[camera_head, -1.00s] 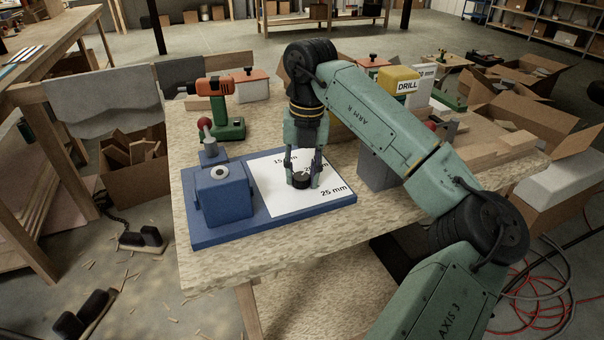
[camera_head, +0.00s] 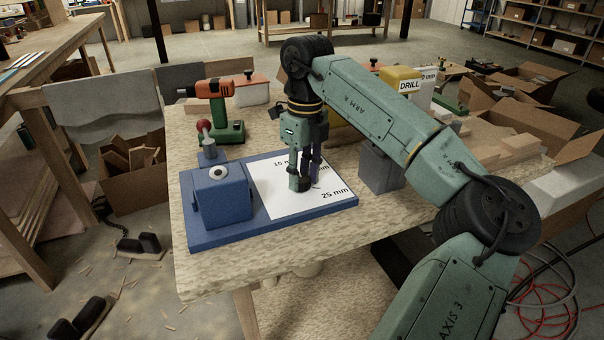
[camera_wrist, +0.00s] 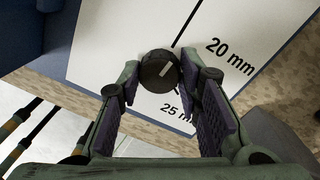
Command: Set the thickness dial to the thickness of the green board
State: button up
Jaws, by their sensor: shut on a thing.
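The thickness dial is a round black knob (camera_wrist: 160,72) with a white pointer mark, on a white plate (camera_head: 270,185) printed with millimetre labels. My gripper (camera_wrist: 160,66) is shut on the knob, one finger on each side; the head view shows my gripper (camera_head: 305,184) over the plate's right part. The 15 mm label (camera_head: 284,163) is partly hidden by my gripper. I cannot make out the green board for sure.
The plate lies on a blue base (camera_head: 270,231) with a blue block (camera_head: 220,204) at its left. A grey block (camera_head: 380,168) stands to the right. The bench front is clear.

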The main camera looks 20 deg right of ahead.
aim_at(304, 176)
jog(key=shift+n, duration=0.7)
jog(key=o, duration=1.1)
jog(key=shift+o, duration=0.2)
jog(key=shift+r, duration=0.1)
notch_tip(304, 176, up, 12)
jog(key=shift+w+d, duration=0.2)
jog(key=shift+d, duration=0.1)
